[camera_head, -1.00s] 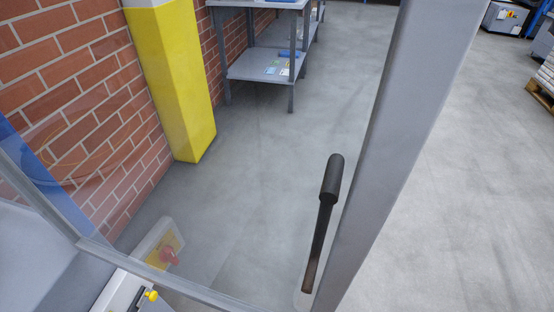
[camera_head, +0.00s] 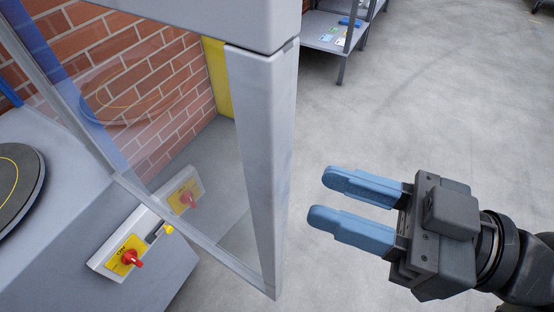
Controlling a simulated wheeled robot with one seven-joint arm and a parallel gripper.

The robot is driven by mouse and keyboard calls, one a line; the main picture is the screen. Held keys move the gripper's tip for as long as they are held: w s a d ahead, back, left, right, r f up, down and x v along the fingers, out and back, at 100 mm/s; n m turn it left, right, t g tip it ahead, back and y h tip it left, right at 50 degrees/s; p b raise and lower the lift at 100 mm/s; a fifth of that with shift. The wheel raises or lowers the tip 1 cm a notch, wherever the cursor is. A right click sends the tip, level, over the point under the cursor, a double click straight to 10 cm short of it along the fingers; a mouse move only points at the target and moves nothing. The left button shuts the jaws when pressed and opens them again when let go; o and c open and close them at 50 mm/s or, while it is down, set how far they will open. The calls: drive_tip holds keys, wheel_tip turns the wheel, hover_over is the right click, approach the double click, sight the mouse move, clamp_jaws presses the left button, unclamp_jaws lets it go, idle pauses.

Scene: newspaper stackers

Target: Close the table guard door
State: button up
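The guard door (camera_head: 262,165) is a clear panel in a grey metal frame. It fills the left-centre of the head view, with its thick upright post nearest the middle. I cannot tell for sure how far it stands open. No handle shows on it now. My gripper (camera_head: 327,197) comes in from the right edge, its two blue fingers pointing left toward the post. The fingers are apart with nothing between them. In the picture a strip of floor shows between the fingertips and the post, so they appear not to touch. A grey table (camera_head: 70,225) stands at the left.
A black round plate (camera_head: 18,188) lies on the table. A control box with a red knob (camera_head: 130,259) is on its side, mirrored in the panel. A brick wall (camera_head: 100,40) and yellow post (camera_head: 218,72) stand behind. A grey shelf (camera_head: 325,32) is at the back. Floor at right is clear.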

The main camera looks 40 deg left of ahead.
drive_tip(key=p+x, duration=0.1)
drive_tip(key=x, duration=0.7)
drive_tip(key=shift+s+r+n+p, duration=0.2)
drive_tip(key=shift+r+n+p, duration=0.1)
drive_tip(key=shift+p, duration=0.05)
clamp_jaws()
